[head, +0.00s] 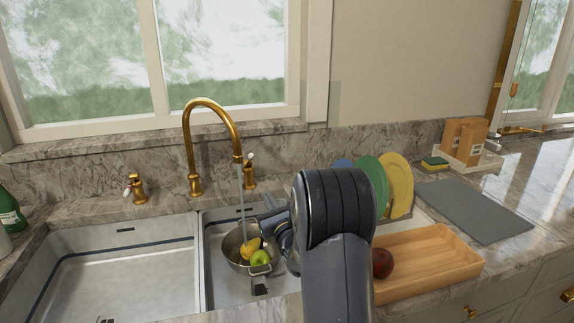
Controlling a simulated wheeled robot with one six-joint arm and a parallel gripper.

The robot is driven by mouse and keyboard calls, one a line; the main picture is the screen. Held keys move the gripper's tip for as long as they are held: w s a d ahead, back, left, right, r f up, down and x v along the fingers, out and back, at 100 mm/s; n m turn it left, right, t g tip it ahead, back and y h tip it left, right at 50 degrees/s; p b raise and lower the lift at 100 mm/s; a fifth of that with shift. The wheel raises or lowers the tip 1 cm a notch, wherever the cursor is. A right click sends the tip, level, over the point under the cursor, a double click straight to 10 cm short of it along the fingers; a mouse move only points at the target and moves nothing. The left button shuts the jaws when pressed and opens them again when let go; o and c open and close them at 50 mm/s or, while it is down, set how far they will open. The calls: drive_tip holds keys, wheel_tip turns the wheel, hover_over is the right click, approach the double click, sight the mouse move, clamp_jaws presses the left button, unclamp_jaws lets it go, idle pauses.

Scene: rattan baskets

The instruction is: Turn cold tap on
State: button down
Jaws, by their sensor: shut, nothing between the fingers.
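A gold gooseneck faucet (212,106) rises behind the double sink. A thin stream of water (242,200) falls from its spout into a metal bowl in the right basin. One gold tap with a white handle (137,189) stands left of the faucet. Another gold tap with a white handle (250,171) stands just right of the spout. No marking shows which is cold. My gripper (268,216) is over the right basin, beside the water stream, below and in front of the right tap. It is shut and holds nothing; my arm partly hides it.
The metal bowl (231,250) holds yellow and green fruit. The left basin (120,270) looks empty. Right of my arm are upright plates (398,180), a wooden tray (435,262) with a red apple (382,263), and a grey mat (475,208). A green bottle (10,212) stands far left.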

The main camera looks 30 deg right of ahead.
drive_tip(key=p, duration=0.3)
approach(249, 160)
drive_tip(key=w+f, duration=0.2)
drive_tip(key=shift+w+d+r+p, duration=0.1)
drive_tip(key=shift+w+r+p, duration=0.15)
drive_tip(key=shift+w+r, duration=0.55)
drive_tip(key=shift+w+d+r+p, duration=0.2)
drive_tip(key=shift+w+r, duration=0.35)
drive_tip(key=shift+r, duration=0.4)
